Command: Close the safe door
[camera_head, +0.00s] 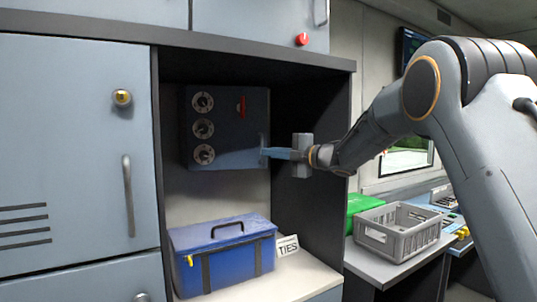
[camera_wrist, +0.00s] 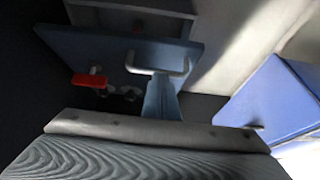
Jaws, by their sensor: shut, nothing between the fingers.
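The safe door (camera_head: 225,143) is a dark blue-grey panel with several round dials and a red lever (camera_head: 241,106), inside the dark cabinet alcove. In the wrist view the door (camera_wrist: 75,45) shows a pale bar handle (camera_wrist: 178,72) and the red lever (camera_wrist: 90,80). A grey box-like part (camera_wrist: 125,18) shows beyond the door's edge; how far the door stands open is not clear. My gripper (camera_head: 266,153) is shut and empty at the door's right side. Its light blue fingers (camera_wrist: 162,82) reach close to the bar handle; I cannot tell whether they touch.
A blue case (camera_head: 222,262) sits on the shelf below the door, with a TIES card (camera_head: 288,245) beside it. The alcove's dark side wall (camera_head: 325,200) is close to my gripper's right. A grey crate (camera_head: 397,234) and a green box (camera_head: 358,208) stand at the right.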

